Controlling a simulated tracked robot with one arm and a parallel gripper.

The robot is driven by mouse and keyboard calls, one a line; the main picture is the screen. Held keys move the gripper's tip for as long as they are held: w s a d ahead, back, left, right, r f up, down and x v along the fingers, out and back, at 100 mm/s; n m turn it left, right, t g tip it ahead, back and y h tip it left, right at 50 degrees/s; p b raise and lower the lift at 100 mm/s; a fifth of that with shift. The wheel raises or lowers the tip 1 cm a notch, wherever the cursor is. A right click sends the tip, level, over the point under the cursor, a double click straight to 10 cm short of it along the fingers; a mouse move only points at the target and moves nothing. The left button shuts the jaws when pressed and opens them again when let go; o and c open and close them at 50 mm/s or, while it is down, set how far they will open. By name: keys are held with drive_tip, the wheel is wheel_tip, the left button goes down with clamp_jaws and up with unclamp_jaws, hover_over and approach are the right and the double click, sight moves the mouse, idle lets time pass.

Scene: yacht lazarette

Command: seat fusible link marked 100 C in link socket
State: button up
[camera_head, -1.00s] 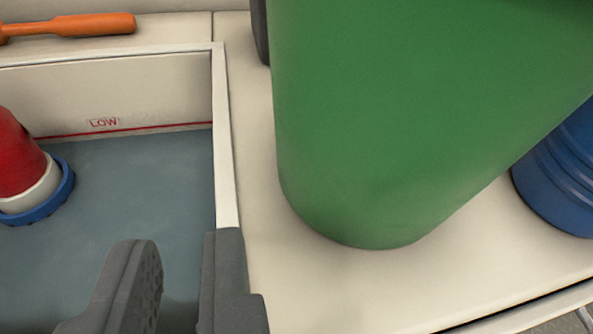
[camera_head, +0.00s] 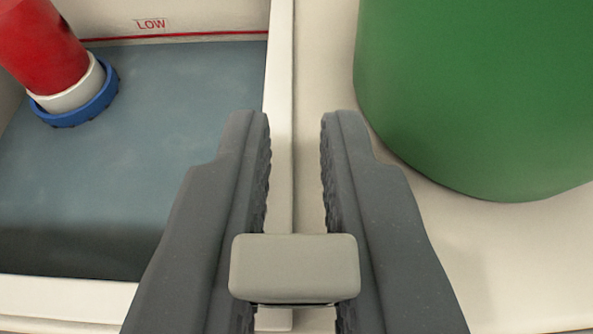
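My gripper (camera_head: 294,120) points forward over the pale wall at the right side of a tray-like well. Its two dark grey fingers are apart, and I see nothing between the tips. A small beige-grey block (camera_head: 294,268) overlaps both fingers nearer the camera; it looks like part of my gripper, but I cannot be sure. I see no fusible link, no "100 C" marking and no link socket in this view.
The well's blue-grey floor (camera_head: 165,150) lies left, with a red "LOW" line on its back wall. A red cylinder (camera_head: 38,45) with a white and blue collar stands there. A large green container (camera_head: 480,90) stands close on the right.

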drive_tip(key=o, duration=0.4)
drive_tip(key=shift+r, duration=0.1)
drive_tip(key=b+v, duration=0.1)
drive_tip(key=v, duration=0.8)
drive_tip(key=shift+s, duration=0.35)
drive_tip(key=b+v, duration=0.2)
drive_tip(key=b, duration=0.3)
drive_tip(key=shift+s+r, duration=0.1)
drive_tip(key=shift+r, duration=0.1)
